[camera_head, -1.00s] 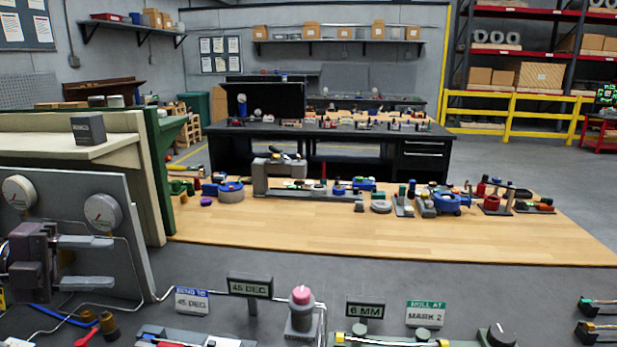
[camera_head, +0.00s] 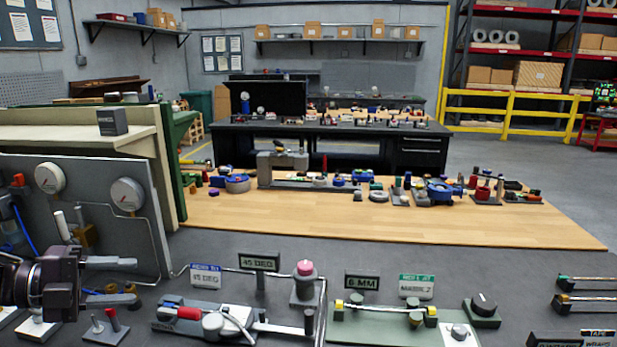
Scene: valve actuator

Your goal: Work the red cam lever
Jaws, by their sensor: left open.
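My right gripper is not in view.
A grey panel with two dials (camera_head: 127,194) stands behind my left gripper. Small signs such as 45 DEG (camera_head: 259,262) and a pink-topped post (camera_head: 305,268) stand behind the fixture. Another fixture (camera_head: 385,318) is to its right. A wooden bench top (camera_head: 400,220) lies beyond.

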